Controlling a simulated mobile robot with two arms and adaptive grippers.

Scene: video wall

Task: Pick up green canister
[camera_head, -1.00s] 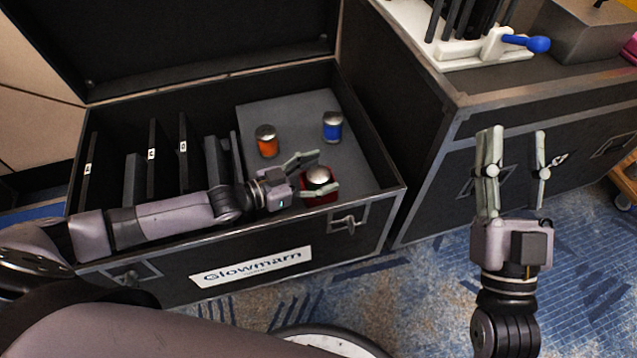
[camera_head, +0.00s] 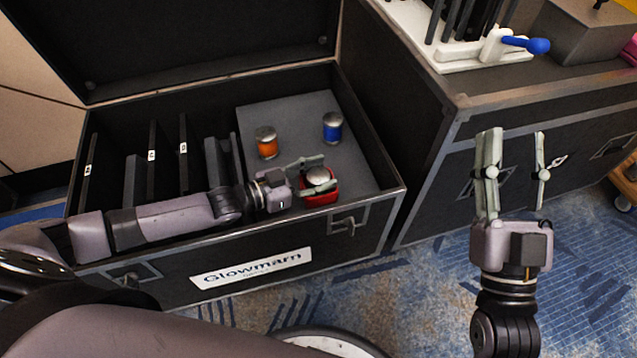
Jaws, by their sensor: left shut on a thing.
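A red canister (camera_head: 320,199) with a silver lid stands on the grey panel at the right side of the open black case. My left gripper (camera_head: 327,172) is shut on it, with its fingers at the lid and upper part, hiding some of the canister. An orange canister (camera_head: 268,149) and a blue canister (camera_head: 332,131), both silver-lidded, stand behind it on the same panel. I see no green canister. My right gripper (camera_head: 514,150) is open and empty, pointing up in front of the second case.
The black case (camera_head: 160,268) has upright dividers on its left and a raised lid at the back. A second black case (camera_head: 420,150) on the right carries a white rack (camera_head: 480,50) with a blue-ended handle. Blue patterned carpet lies in front.

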